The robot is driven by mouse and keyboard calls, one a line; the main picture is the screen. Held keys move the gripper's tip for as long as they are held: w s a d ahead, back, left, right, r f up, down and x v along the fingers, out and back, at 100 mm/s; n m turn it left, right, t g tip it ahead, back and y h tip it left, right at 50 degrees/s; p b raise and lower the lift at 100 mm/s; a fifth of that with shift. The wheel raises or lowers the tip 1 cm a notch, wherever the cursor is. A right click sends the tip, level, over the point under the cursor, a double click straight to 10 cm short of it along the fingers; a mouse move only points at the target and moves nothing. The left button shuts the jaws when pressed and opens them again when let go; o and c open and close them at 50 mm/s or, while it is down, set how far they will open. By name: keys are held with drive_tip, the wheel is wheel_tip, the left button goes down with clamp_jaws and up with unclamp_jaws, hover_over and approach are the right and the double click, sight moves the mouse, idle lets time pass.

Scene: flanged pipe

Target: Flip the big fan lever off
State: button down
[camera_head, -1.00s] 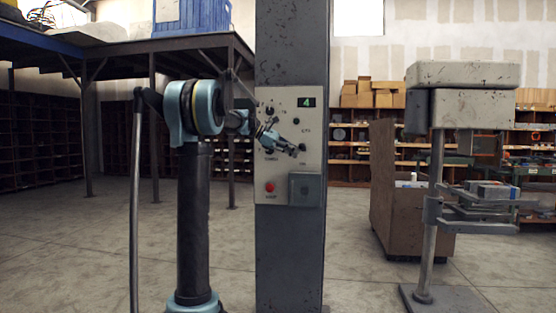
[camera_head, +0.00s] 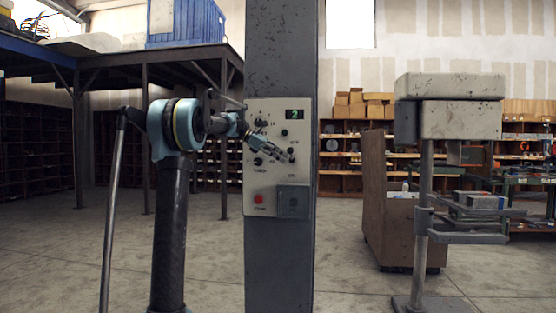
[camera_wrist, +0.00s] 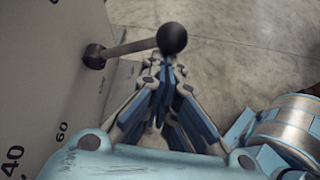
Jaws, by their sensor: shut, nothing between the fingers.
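In the wrist view, a lever with a black ball knob (camera_wrist: 172,38) on a thin metal rod (camera_wrist: 130,47) sticks out from a grey panel face (camera_wrist: 45,70). In the head view, my gripper (camera_head: 288,156) is in front of the white control panel (camera_head: 262,180), pointing right and slightly down. It partly hides the panel's small controls.
The panel has a display (camera_head: 295,114) reading 2, a red button (camera_head: 258,199) and a grey box (camera_head: 293,201). It is fixed on a thick grey pillar (camera_head: 280,50). A grey stand-mounted machine (camera_head: 450,120) and brown cabinet (camera_head: 385,200) stand right. Floor between is clear.

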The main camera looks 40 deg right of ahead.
wheel_tip(320, 180, down, 4)
drive_tip(key=w, duration=0.2)
drive_tip(key=v, duration=0.9)
drive_tip(key=shift+a+r, duration=0.3)
drive_tip(key=shift+a, duration=0.05)
drive_tip(key=shift+s, duration=0.1)
